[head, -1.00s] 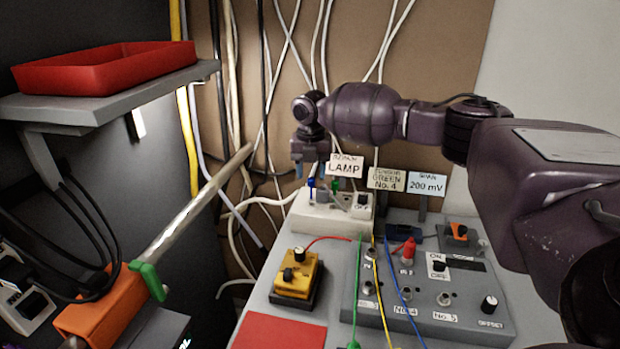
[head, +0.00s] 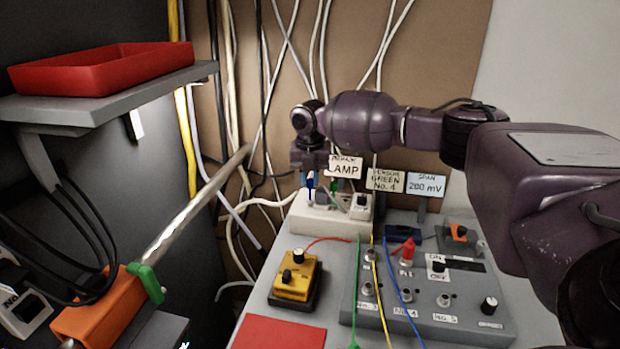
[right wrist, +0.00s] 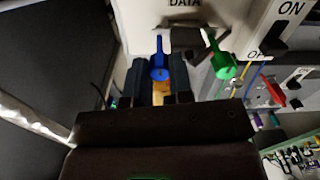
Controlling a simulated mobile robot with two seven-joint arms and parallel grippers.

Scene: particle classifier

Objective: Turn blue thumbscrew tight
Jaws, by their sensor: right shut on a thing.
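The blue thumbscrew (right wrist: 160,66) stands between the two fingers of my right gripper (right wrist: 160,88) in the right wrist view. The gripper is shut on it, and its lower part is partly hidden. In the head view the blue thumbscrew (head: 310,184) shows small on top of the white box (head: 312,218), with my right gripper (head: 307,173) over it. A green thumbscrew (right wrist: 222,65) stands to the right of the gripper, apart from it; it also shows in the head view (head: 334,187). My left gripper is not in view.
A yellow block with black knobs (head: 296,278) and a grey panel with sockets, a switch and cables (head: 430,318) lie in front. Label cards such as LAMP (head: 345,167) stand close behind the box. A red tray (head: 115,70) sits on a shelf at left.

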